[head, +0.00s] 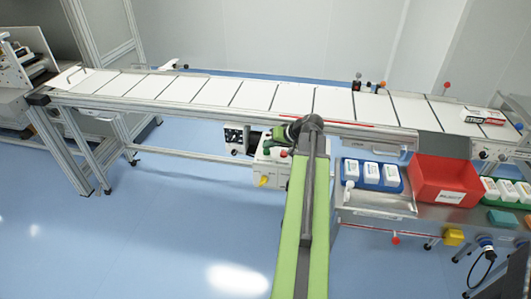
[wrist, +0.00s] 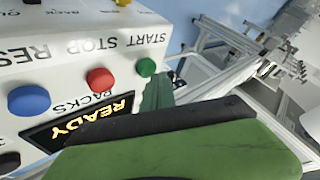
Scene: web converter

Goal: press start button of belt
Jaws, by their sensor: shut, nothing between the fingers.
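The white control box (wrist: 60,55) fills the left of the wrist view, its labels tilted. The green START button (wrist: 146,67) is at the right of the row. The red STOP button (wrist: 100,79) and blue RESET button (wrist: 29,100) are beside it. A dark display (wrist: 85,125) reads READY. My gripper (wrist: 158,94) is shut and empty, its green tip just below the START button in the picture. I cannot tell if it touches. In the head view my gripper (head: 279,136) is by the box (head: 268,170), and my arm hides part of it.
The conveyor belt (head: 195,88) runs across behind my arm, with a small carton (head: 484,117) at its right end. A red bin (head: 440,178) and a blue tray (head: 372,187) of white packs stand to the right. Blue floor (head: 150,235) is clear at left.

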